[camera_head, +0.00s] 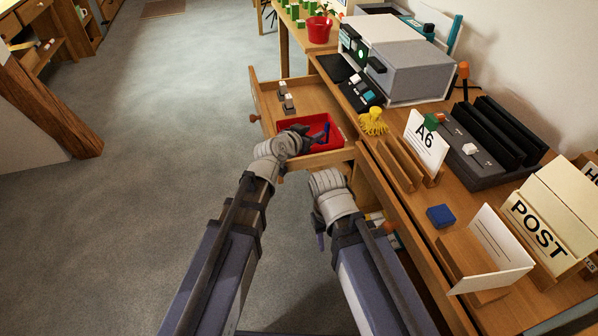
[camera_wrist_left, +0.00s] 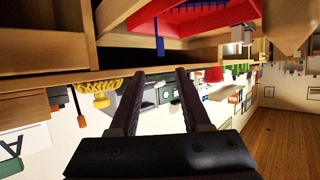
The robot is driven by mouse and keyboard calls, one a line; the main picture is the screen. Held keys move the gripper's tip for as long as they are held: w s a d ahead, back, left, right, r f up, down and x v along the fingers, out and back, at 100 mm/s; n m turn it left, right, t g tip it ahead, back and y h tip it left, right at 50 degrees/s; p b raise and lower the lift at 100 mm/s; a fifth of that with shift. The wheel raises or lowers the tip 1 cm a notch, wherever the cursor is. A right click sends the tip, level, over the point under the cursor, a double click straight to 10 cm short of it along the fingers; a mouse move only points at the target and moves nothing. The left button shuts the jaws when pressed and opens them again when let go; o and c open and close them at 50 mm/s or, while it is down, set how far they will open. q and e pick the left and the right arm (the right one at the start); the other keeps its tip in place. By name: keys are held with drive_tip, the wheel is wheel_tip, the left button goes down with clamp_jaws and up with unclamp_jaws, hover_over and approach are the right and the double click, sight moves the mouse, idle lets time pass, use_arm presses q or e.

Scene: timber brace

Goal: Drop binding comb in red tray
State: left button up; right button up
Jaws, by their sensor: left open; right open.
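The red tray (camera_head: 290,128) sits inside an open wooden drawer; its red side (camera_wrist_left: 140,25) also shows at the top of the left wrist view, which is upside down. A blue piece, seemingly the binding comb (camera_head: 326,128), is at the tray, close to my left fingertips. In the left wrist view a blue strip (camera_wrist_left: 159,38) shows against the tray, apart from the fingers. My left gripper (camera_head: 320,139) is open at the tray; its two fingers (camera_wrist_left: 160,80) stand apart with nothing between them. My right gripper (camera_head: 319,236) is lower, beside the desk, mostly hidden by its wrist.
The open drawer (camera_head: 265,98) also holds small grey-and-white items (camera_head: 287,102).

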use_arm(q)
drive_tip(key=s+d+f+g+y, duration=0.1)
drive_tip(key=s+f+g+y, duration=0.1)
drive_tip(key=s+f+g, duration=0.75)
drive_tip(key=s+a+f+g+y, duration=0.1)
drive_tip(key=s+a+f+y, duration=0.1)
drive_tip(key=s, duration=0.7)
drive_tip(key=s+a+f+n+g+y, duration=0.1)
drive_tip(key=s+a+y, duration=0.2)
drive_tip(key=s+a, duration=0.2)
drive_tip(key=s, duration=0.3)
drive_tip(key=shift+s+a+f+n+g, duration=0.3)
drive_tip(key=shift+s+f+g, duration=0.05)
drive_tip(key=shift+s, duration=0.05)
